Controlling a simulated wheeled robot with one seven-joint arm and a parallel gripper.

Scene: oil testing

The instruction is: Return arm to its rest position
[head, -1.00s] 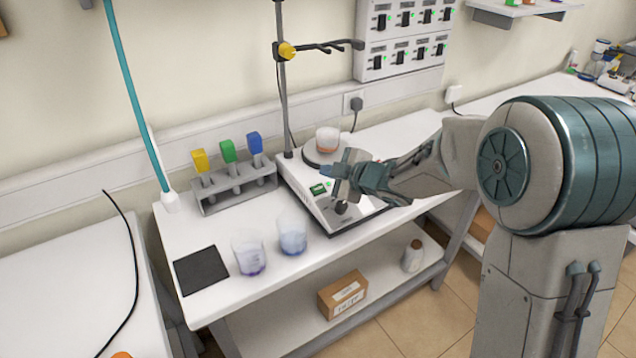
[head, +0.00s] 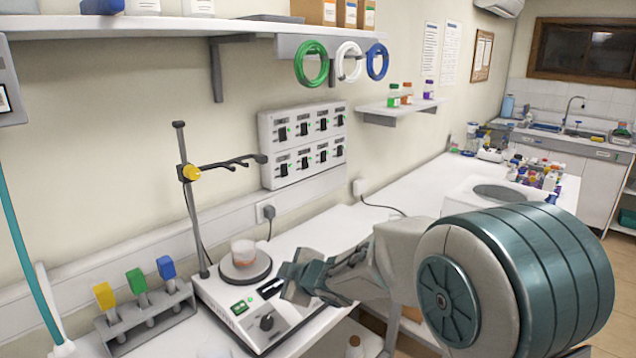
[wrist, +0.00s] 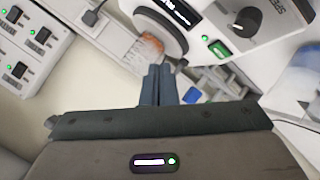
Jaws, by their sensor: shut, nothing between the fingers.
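My gripper (head: 290,283) is in the head view, in front of and over the right part of the hotplate stirrer (head: 232,305). In the wrist view its two fingers (wrist: 159,84) are together with nothing between them. A glass beaker with orange-pink contents (head: 243,252) stands on the stirrer's round plate, to the left of and behind the gripper. The beaker also shows in the wrist view (wrist: 150,46), just beyond the fingertips. My gripper looks apart from the beaker.
A metal stand with a yellow clamp (head: 190,172) rises behind the stirrer. Wall switch panels (head: 303,143) and a shelf (head: 400,107) are behind. The bench (head: 420,192) at right has clear surface.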

